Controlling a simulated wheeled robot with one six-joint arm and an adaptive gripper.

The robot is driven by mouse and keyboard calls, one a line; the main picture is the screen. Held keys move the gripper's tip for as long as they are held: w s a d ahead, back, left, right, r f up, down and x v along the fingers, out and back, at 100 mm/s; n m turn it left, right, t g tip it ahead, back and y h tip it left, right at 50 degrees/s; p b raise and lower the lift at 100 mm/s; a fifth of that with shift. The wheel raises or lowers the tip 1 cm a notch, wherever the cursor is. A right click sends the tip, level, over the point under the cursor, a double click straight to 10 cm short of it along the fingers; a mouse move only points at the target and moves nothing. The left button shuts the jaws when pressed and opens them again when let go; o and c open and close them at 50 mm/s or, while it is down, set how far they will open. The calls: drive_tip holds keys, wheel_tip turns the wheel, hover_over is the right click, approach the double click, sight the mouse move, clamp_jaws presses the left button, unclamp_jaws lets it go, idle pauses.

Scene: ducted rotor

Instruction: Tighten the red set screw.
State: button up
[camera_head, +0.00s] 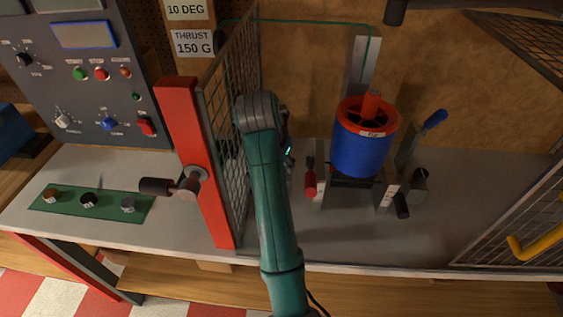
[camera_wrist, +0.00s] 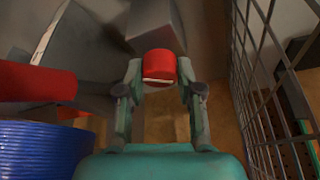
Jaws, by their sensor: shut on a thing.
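The red set screw (camera_wrist: 159,63) shows in the wrist view as a short red knob with a pale edge. It sits between the two fingertips of my gripper (camera_wrist: 160,80), which is shut on it. The blue ducted rotor (camera_head: 361,150) with a red rim stands to the right of my gripper. Its ribbed blue side also shows at lower left in the wrist view (camera_wrist: 40,150).
A mesh guard (camera_head: 232,130) with a red post (camera_head: 200,160) stands close on the left. The bench front (camera_head: 320,235) is clear right of my arm.

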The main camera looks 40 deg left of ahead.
drive_tip(key=o, duration=1.2)
drive_tip(key=shift+c, duration=0.2)
